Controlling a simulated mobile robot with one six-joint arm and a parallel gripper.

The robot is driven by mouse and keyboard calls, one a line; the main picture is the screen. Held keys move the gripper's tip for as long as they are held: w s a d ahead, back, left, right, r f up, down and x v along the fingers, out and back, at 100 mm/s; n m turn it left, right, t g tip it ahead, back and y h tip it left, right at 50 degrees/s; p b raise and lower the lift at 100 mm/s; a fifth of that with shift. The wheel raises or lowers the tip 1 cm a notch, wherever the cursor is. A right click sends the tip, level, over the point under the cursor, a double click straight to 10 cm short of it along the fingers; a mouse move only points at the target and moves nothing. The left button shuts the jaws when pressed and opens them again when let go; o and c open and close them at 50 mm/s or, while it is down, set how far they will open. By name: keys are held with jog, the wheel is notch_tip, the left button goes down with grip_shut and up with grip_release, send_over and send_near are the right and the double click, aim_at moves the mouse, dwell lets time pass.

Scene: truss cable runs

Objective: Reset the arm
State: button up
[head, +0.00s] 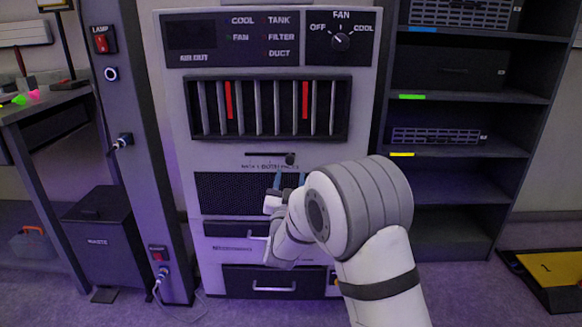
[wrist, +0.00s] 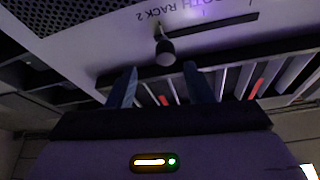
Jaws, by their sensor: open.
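My gripper (head: 288,181) is in front of the grey cabinet (head: 175,100), with its two blue fingers pointing up just below a dark slider knob (head: 290,158). In the wrist view my gripper (wrist: 160,78) has its fingers apart with nothing between them. The knob (wrist: 165,50) shows beyond the fingertips, apart from them as far as I can tell. My arm is bent and reaches in from the lower right, covering part of the cabinet's lower front.
A vent with slats and two red strips (head: 229,100) is above the knob. A dark shelf rack (head: 455,175) stands at right, a post with switches (head: 110,73) and a waste bin (head: 100,240) at left. A yellow platform (head: 553,268) lies on the floor at far right.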

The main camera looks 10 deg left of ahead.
jog(key=shift+s+f, duration=0.15)
jog(key=shift+s, duration=0.3)
jog(key=s+d+r+n+g+y+p, duration=0.1)
jog(key=s+d+r+g+p, duration=0.25)
jog(key=d+r+p, duration=0.4)
jog(key=s+d+r+n+g+y+p, duration=0.1)
jog(key=s+d+r+g+p, duration=0.3)
jog(key=r+p, duration=0.6)
jog(key=s+d+r+g+h+p, duration=0.1)
jog(key=s+d+r+g+p, duration=0.3)
jog(key=s, duration=0.5)
jog(key=s+d+r+g+h+p, duration=0.1)
jog(key=s+d+r+g+p, duration=0.3)
jog(key=s+p, duration=0.4)
jog(key=s+d+r+g+p, duration=0.4)
jog(key=s+d+p, duration=0.1)
jog(key=s, duration=0.7)
jog(key=shift+d+h+p, duration=0.4)
jog(key=shift+d, duration=0.05)
jog(key=shift+w+r, duration=0.1)
